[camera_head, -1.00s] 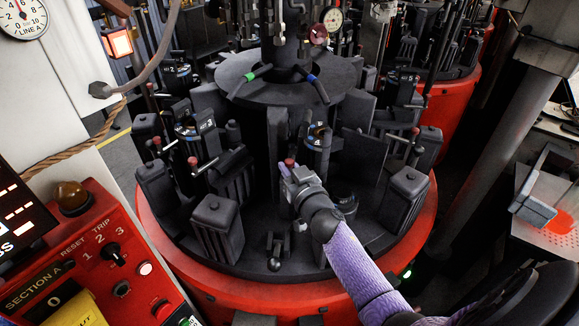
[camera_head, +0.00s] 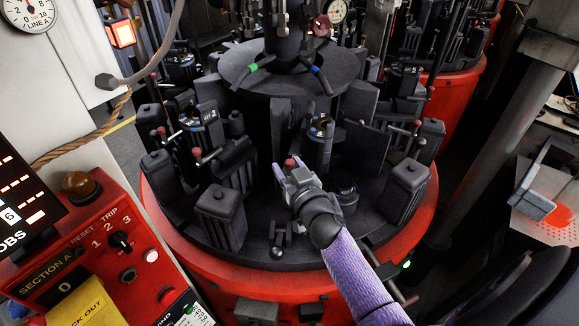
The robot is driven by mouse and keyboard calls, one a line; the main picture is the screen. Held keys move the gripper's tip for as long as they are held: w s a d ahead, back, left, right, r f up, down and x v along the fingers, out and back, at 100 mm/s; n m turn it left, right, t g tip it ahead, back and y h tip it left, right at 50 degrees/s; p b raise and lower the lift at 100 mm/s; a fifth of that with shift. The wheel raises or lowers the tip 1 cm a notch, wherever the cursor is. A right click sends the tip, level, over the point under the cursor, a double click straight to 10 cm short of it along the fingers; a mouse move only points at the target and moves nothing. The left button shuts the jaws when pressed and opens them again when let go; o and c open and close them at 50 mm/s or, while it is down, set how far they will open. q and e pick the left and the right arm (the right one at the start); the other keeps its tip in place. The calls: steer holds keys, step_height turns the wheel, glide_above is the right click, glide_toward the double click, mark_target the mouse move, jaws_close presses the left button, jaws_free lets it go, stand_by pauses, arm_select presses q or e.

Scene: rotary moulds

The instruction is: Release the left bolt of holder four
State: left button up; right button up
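My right gripper (camera_head: 287,168) reaches in from the lower right on a purple arm. Its fingers are apart, on either side of a red-tipped bolt handle (camera_head: 290,162) at the front of the rotary mould. Whether they touch it cannot be told. Just behind stands a dark holder with a blue ring (camera_head: 319,130); its number is too small to read surely. The gripper hides the lower part of this holder and the bolt's shaft. My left gripper is not in view.
The round red-rimmed base (camera_head: 190,252) carries several dark blocks, such as one at the front left (camera_head: 221,217) and one at the right (camera_head: 405,190). Upright posts and a hub plate (camera_head: 290,78) crowd the middle. A red control panel (camera_head: 105,255) stands at the left.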

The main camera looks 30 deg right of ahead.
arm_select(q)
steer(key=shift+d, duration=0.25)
arm_select(e)
steer(key=shift+f, duration=0.1)
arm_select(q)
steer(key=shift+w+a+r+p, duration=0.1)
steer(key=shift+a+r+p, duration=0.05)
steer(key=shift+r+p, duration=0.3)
arm_select(e)
steer(key=s+a, duration=0.1)
steer(key=s, duration=0.8)
steer(key=shift+s, duration=0.4)
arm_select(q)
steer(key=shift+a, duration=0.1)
arm_select(e)
steer(key=shift+a, duration=0.1)
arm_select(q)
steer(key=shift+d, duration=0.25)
